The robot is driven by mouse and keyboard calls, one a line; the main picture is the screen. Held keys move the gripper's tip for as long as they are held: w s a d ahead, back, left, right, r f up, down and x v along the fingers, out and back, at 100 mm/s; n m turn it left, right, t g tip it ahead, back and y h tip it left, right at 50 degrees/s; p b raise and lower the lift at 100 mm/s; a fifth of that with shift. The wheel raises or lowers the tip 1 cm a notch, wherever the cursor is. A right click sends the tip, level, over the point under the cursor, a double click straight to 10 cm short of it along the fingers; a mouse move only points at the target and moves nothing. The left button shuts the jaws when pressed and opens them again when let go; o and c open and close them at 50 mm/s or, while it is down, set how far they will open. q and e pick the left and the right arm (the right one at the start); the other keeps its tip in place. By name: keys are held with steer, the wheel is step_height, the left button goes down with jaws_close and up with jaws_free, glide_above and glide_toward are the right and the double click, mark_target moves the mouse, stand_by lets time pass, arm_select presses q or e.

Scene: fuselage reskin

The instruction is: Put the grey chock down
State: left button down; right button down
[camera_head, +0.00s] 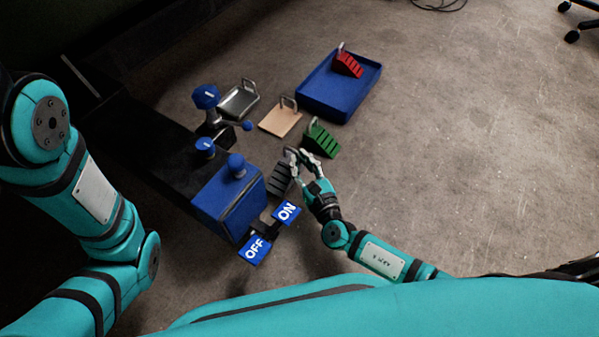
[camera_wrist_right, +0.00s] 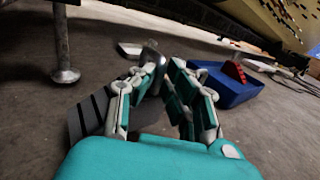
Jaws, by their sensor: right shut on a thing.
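The grey chock (camera_head: 280,180) is a ribbed wedge with a metal loop handle. In the head view it is beside the blue box with the ON and OFF plates, and it looks low near the floor. Whether it touches the floor I cannot tell. My right gripper (camera_head: 294,157) is shut on its handle. In the right wrist view the chock (camera_wrist_right: 92,115) shows at the left, partly hidden behind the fingers of my right gripper (camera_wrist_right: 163,65). My left arm shows in the head view, but its gripper is out of the picture.
A green chock (camera_head: 321,141) stands close by on the floor. A blue tray (camera_head: 322,88) holds a red chock (camera_head: 348,65). The blue box (camera_head: 228,198) is at the left. The floor to the right is clear.

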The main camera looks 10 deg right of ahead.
mark_target(300, 169)
steer(key=shift+w+a+f+b, duration=0.15)
steer(key=shift+f+b, duration=1.7)
steer(key=shift+r, duration=0.2)
steer(key=shift+f, duration=0.1)
steer(key=c, duration=1.4)
jaws_free()
steer(key=shift+f, duration=0.1)
